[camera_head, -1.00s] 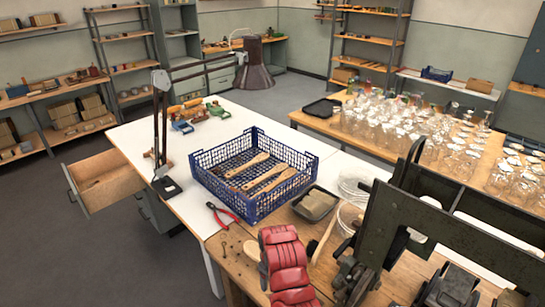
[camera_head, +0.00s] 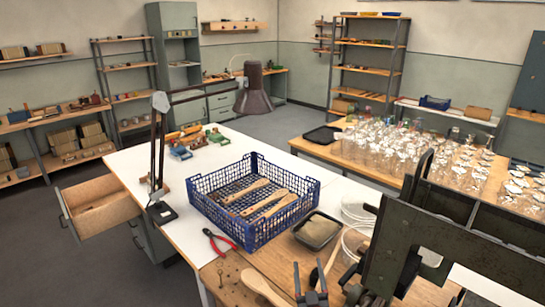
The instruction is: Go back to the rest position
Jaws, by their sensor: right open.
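My right gripper (camera_head: 311,273) is at the bottom of the head view, above the wooden bench, in front of the black tray. Its two dark fingers stand apart with nothing seen between them. My left gripper is not in view. A blue mesh crate (camera_head: 222,217) sits on the white tabletop, left of and beyond the right gripper. Several wooden brush pieces (camera_head: 262,203) lie in the crate. A pale wooden handled piece (camera_head: 262,286) lies on the bench just left of the right gripper.
Red-handled pliers (camera_head: 219,241) lie in front of the crate. A black tray (camera_head: 318,232) stands right of it. A dark metal machine (camera_head: 425,245) fills the lower right. A lamp (camera_head: 157,150) stands at the left. An open drawer (camera_head: 98,208) juts out; many glasses (camera_head: 410,150) stand behind.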

